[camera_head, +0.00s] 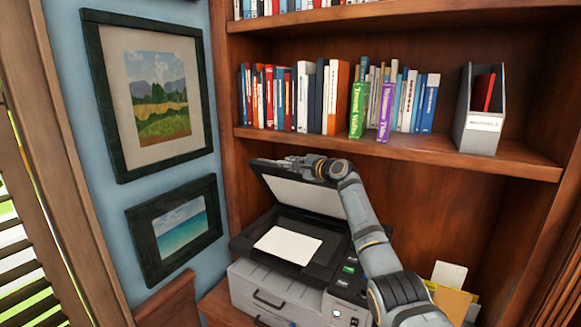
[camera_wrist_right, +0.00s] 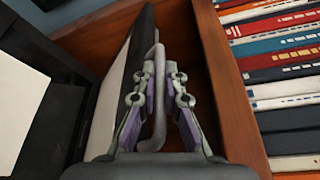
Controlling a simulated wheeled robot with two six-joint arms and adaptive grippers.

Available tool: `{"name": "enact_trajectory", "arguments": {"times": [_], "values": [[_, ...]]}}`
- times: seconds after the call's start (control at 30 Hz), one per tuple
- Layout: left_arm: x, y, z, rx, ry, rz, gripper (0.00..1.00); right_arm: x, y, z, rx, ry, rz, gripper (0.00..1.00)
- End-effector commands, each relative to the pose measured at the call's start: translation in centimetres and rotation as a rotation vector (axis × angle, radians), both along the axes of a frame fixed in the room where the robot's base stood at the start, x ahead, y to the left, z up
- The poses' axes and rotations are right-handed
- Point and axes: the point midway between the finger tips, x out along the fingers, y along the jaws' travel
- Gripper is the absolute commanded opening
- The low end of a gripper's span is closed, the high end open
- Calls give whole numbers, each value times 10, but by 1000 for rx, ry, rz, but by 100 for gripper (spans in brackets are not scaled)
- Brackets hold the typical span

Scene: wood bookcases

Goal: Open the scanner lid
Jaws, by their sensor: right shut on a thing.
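The scanner (camera_head: 292,290) is a grey and black machine on a wooden surface at the lower middle of the head view. Its lid (camera_head: 308,197) stands raised and tilted up at the back, white underside showing. A white sheet (camera_head: 288,244) lies on the dark scanner bed. My right gripper (camera_head: 288,163) is at the lid's upper edge. In the right wrist view, my right gripper (camera_wrist_right: 160,78) is shut on the lid's grey bar handle (camera_wrist_right: 158,108), which passes between its fingers. The lid (camera_wrist_right: 118,85) shows edge-on beside it. My left gripper is not in view.
A shelf (camera_head: 400,152) with books and a grey file holder (camera_head: 476,110) runs above the lid, close over my right gripper. Folders and papers (camera_head: 452,297) stand right of the scanner. Framed pictures (camera_head: 155,95) hang on the left wall.

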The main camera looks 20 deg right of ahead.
Motion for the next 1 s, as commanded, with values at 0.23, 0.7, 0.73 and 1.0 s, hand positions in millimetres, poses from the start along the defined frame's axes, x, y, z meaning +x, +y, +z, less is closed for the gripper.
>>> {"name": "enact_trajectory", "arguments": {"times": [0.23, 0.7, 0.73, 1.0], "values": [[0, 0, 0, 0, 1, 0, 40, 0, 0, 0, -1, -1, 0, 0], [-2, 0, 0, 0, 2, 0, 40, 0, 0, -1, 0, 1, -1, 33], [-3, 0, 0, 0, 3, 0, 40, 0, 0, -1, 0, 1, -1, 33], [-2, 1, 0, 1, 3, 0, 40, -23, -8, 1, -6, 1, -3, 33]]}}
